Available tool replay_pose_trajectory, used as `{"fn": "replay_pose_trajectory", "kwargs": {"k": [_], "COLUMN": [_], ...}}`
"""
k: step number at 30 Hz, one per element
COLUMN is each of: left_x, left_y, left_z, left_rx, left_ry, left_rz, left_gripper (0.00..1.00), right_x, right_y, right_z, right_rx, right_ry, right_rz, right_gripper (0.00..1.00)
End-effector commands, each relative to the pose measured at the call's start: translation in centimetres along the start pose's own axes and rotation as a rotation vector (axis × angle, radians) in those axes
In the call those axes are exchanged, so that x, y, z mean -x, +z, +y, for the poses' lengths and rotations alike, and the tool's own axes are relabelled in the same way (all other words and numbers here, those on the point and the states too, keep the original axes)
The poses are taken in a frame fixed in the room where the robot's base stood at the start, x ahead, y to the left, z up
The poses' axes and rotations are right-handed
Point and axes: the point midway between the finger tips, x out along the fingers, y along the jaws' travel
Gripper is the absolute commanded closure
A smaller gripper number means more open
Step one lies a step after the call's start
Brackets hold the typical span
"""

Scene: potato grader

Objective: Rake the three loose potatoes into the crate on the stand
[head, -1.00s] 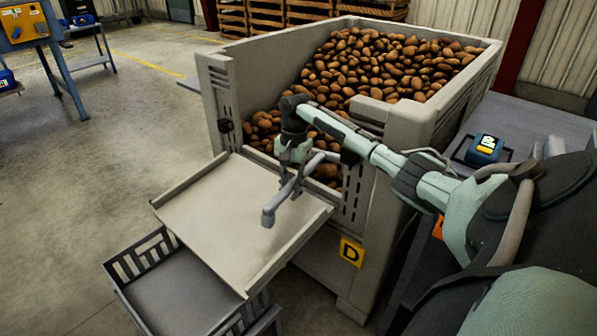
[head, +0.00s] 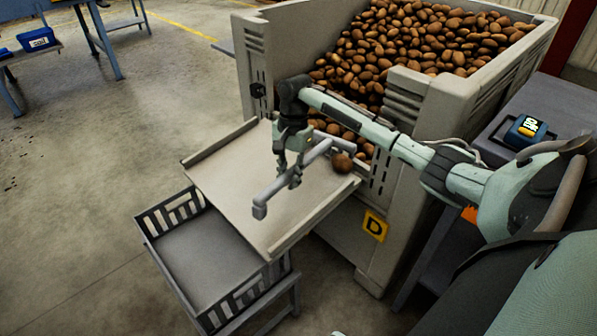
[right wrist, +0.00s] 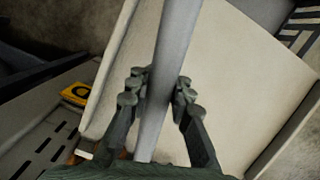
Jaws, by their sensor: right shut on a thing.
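My right gripper (head: 290,168) is shut on a grey rake (head: 275,187), a bar with a bent end, held over the sloping tray (head: 225,180). In the right wrist view the rake's bar (right wrist: 168,75) runs between the fingers of the right gripper (right wrist: 157,95). One brown potato (head: 343,162) lies at the tray's upper right, close to the rake's far end; I cannot tell whether they touch. I cannot single out other loose potatoes. The dark slatted crate (head: 157,244) stands on its stand (head: 284,297) below the tray's lower edge and looks empty. My left gripper is not in view.
A large grey bin (head: 300,50) full of potatoes stands behind the tray; my right arm reaches across its front. A side table (head: 560,110) with a blue-yellow device (head: 526,130) is at right.

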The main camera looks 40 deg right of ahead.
Motion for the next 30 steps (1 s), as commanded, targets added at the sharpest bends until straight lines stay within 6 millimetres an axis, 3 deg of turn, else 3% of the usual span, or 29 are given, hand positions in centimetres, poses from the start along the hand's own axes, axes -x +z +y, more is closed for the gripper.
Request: {"fn": "replay_pose_trajectory", "kwargs": {"k": [30], "left_x": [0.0], "left_y": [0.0], "left_z": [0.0], "left_rx": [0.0], "left_ry": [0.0], "left_rz": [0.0], "left_gripper": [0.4], "right_x": [-3.5], "right_y": [10.4], "right_z": [-2.8], "right_rx": [0.002], "right_ry": [0.0], "right_rz": [-0.002], "right_gripper": [1.0]}}
